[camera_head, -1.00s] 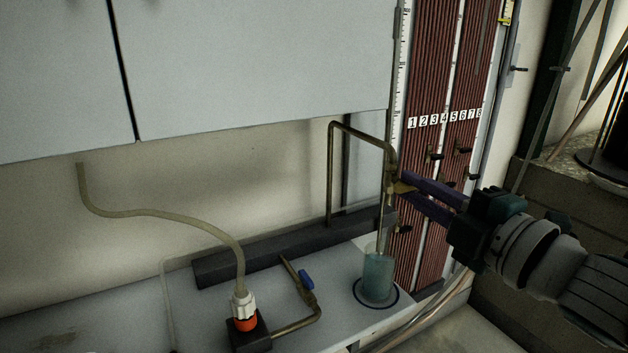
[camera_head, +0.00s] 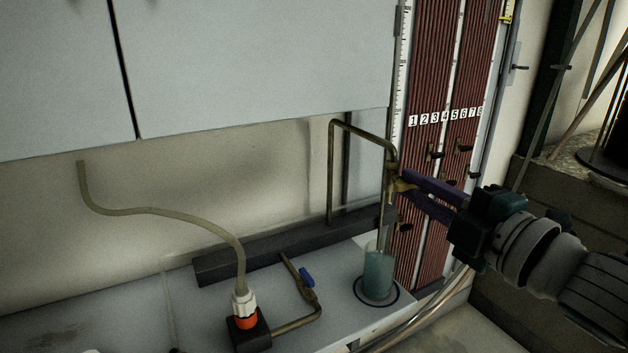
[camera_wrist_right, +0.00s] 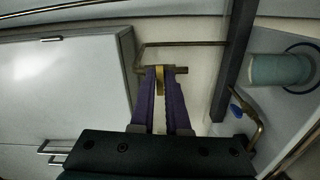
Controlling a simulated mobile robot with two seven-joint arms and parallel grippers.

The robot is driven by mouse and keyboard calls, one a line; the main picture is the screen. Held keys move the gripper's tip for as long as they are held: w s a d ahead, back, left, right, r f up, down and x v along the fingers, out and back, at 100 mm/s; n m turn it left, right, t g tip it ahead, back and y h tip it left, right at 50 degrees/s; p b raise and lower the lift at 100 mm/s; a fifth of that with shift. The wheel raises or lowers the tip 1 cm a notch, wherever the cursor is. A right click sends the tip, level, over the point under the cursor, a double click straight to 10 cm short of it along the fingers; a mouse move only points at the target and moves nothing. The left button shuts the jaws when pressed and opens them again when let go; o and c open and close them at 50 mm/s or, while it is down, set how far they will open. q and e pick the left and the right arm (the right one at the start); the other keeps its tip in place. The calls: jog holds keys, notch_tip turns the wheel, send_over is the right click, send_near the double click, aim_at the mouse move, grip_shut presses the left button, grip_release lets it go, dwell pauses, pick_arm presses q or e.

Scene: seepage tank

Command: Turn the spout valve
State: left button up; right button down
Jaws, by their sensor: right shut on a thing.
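The spout is a bent brass pipe (camera_head: 360,130) that rises behind the bench and comes down over a beaker (camera_head: 377,275) of blue-green liquid. The spout valve (camera_head: 397,185) is a small brass fitting on its downward leg. My right gripper (camera_head: 405,183) reaches in from the right, with its purple fingers at the valve. In the right wrist view the fingers (camera_wrist_right: 161,85) are shut on the narrow brass valve handle (camera_wrist_right: 160,82), which lies between them. The finger tips hide part of the valve in the head view. My left gripper is not in view.
A blue-handled valve (camera_head: 307,277) on a low pipe and a hose fitting with an orange ring (camera_head: 246,322) stand on the bench. A tube panel numbered 1 to 8 (camera_head: 432,150), with small black taps, is behind my right gripper. The white tank (camera_head: 260,70) overhangs the bench.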

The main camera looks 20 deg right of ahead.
jog(key=shift+f, duration=0.1)
dwell(0.3)
jog(key=c, duration=0.9)
grip_release()
jog(key=shift+c, duration=0.2)
jog(key=s+p, duration=0.1)
jog(key=s, duration=0.9)
jog(key=shift+d, duration=0.35)
